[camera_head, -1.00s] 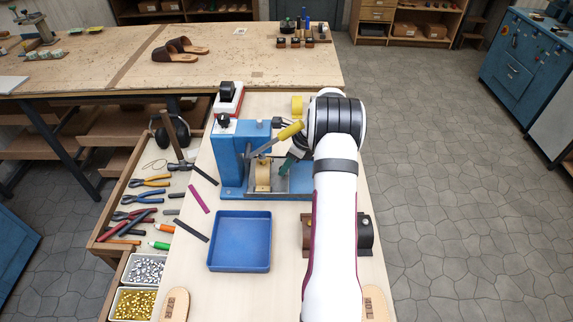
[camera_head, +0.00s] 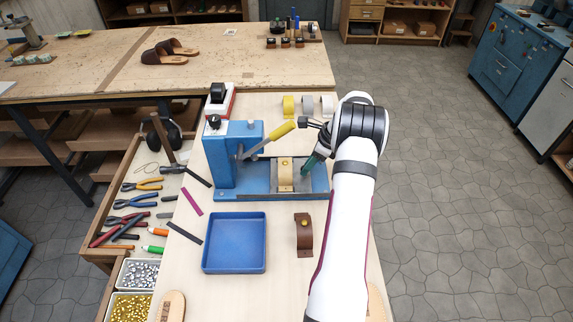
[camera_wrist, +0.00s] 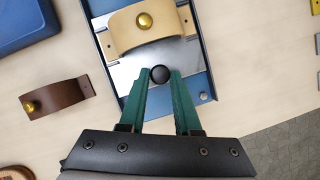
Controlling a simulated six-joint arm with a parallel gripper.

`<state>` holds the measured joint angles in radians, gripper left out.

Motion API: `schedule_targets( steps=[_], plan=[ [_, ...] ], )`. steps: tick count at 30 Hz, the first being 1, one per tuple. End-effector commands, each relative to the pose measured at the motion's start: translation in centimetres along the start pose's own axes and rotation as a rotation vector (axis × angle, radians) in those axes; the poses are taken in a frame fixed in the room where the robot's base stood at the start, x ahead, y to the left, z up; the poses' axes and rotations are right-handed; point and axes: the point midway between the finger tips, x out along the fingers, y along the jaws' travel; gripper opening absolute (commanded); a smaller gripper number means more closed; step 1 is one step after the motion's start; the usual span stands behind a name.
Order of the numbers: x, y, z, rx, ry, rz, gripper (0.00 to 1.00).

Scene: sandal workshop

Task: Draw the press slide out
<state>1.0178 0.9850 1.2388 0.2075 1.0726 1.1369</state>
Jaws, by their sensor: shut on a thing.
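The blue press (camera_head: 234,160) stands on the bench with its yellow-handled lever (camera_head: 282,130) raised to the right. Its metal slide (camera_head: 302,175) is drawn out to the right along the blue base. A tan strap with a brass stud (camera_head: 286,173) sits arched on the slide, and it also shows in the wrist view (camera_wrist: 144,27). My gripper (camera_wrist: 160,78) has its green fingers shut on the round black knob (camera_wrist: 160,74) at the slide's end. In the head view my gripper (camera_head: 313,160) is at the right end of the press, partly hidden by my arm.
An empty blue tray (camera_head: 234,269) lies in front of the press. A brown strap with a brass stud (camera_head: 304,234) stands to the tray's right. Tape rolls (camera_head: 307,105) stand behind the press. Hand tools (camera_head: 140,200) fill the drawer at left.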

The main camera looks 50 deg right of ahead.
Motion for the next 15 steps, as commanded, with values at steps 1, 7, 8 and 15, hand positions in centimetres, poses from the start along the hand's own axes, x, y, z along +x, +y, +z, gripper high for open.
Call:
schedule_targets(
  steps=[1,7,8,15],
  plan=[
    [-0.5,-0.7,-1.0,0.001,-0.001,-0.007,0.00],
    [-1.6,-1.7,-3.4,-0.001,0.000,-0.007,0.00],
    [-1.6,-1.8,-3.6,-0.002,0.000,-0.007,0.00],
    [-1.8,-1.9,-3.9,-0.003,0.003,-0.009,0.00]
  ],
)
